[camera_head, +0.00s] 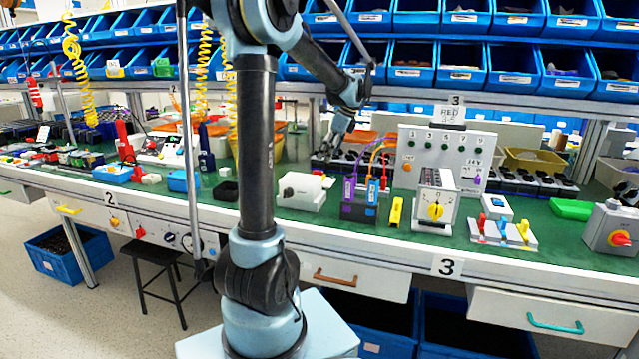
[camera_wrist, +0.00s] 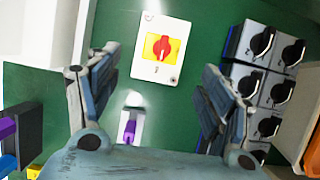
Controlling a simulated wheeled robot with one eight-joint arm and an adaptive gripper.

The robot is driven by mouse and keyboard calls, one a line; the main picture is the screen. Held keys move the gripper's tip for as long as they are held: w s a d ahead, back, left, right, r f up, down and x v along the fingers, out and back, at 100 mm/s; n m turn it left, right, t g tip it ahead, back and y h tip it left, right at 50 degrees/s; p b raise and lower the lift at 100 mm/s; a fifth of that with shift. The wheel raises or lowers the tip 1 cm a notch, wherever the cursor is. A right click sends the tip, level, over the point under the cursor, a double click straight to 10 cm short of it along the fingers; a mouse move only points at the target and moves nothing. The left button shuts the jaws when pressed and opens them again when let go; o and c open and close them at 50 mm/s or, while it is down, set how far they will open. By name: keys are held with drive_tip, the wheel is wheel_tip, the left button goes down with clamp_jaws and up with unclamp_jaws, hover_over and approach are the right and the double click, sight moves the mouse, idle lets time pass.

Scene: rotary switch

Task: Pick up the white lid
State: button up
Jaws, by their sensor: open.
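In the wrist view, a white rectangular lid (camera_wrist: 148,70) with a yellow square and a red rotary knob (camera_wrist: 162,47) lies slightly tilted in the picture on the green table mat. My gripper (camera_wrist: 158,62) is open and empty, with its fingers spread to the left and right of the lid. A gap shows between each finger and the lid. In the head view, my gripper (camera_head: 338,132) is over the back part of bench 3. I cannot make out this lid there.
Black-knobbed switches (camera_wrist: 262,42) stand close by the right finger. A small white piece with a purple part (camera_wrist: 130,128) lies between the fingers, nearer the palm. In the head view, a white box (camera_head: 302,191) and a tall grey panel (camera_head: 445,150) stand near my arm.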

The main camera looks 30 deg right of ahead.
sight(318, 172)
drive_tip(key=x, duration=0.4)
drive_tip(key=shift+w+a+f, duration=0.1)
drive_tip(key=shift+f, duration=0.2)
drive_tip(key=x, duration=0.4)
drive_tip(key=shift+w+r, duration=0.15)
drive_tip(key=shift+w, duration=0.25)
drive_tip(key=shift+w+a+f, duration=0.15)
drive_tip(key=shift+a+f, duration=0.1)
drive_tip(key=shift+f, duration=0.3)
drive_tip(key=shift+c, duration=0.3)
drive_tip(key=c, duration=1.1)
